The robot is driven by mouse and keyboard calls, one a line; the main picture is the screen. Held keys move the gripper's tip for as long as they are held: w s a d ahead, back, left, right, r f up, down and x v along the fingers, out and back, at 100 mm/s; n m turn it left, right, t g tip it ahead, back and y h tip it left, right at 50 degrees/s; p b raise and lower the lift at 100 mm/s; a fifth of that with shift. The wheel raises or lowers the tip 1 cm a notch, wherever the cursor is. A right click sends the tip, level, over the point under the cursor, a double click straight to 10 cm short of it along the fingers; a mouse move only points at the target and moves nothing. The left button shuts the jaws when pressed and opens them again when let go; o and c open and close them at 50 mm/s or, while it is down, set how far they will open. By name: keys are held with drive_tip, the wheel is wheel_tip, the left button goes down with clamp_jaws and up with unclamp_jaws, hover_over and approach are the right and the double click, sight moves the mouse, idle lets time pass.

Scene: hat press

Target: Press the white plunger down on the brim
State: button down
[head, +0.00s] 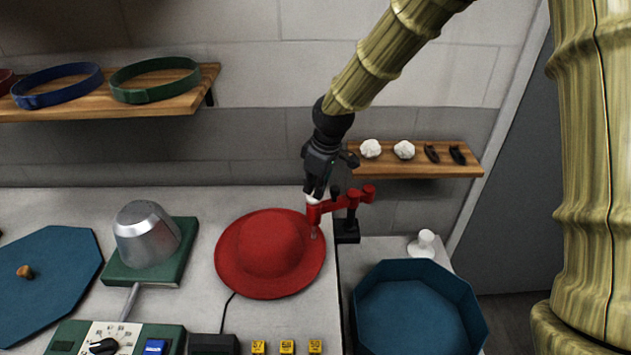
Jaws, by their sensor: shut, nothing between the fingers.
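The white plunger (312,200) shows as a small white cap at the left end of a red press arm (340,203). My gripper (316,188) is shut and empty, pointing down with its fingertips at or just above the plunger's top. I cannot tell whether they touch. The red hat (268,245) lies on the grey table, and its brim (308,268) reaches under the plunger. A thin tip (314,233) shows below the red arm at the brim's right edge. I cannot tell whether it presses on the brim.
A black clamp base (346,232) holds the press at the table edge. A blue octagonal bin (415,270) and a white knobbed piece (426,241) stand right. A metal block (147,236) on a green base stands left. Wall shelves hold hat bands (155,92) and small ornaments (404,150).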

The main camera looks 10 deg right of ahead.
drive_tip(key=shift+s+f, duration=0.2)
drive_tip(key=shift+f, duration=0.05)
drive_tip(key=shift+w+r+p, duration=0.2)
drive_tip(key=shift+r+p, duration=1.6)
drive_tip(key=shift+r, duration=0.5)
drive_tip(key=w+a+p+v, duration=0.1)
drive_tip(key=p+v, duration=0.4)
drive_tip(key=v, duration=0.1)
drive_tip(key=shift+r, duration=0.4)
drive_tip(key=shift+s+d, duration=0.1)
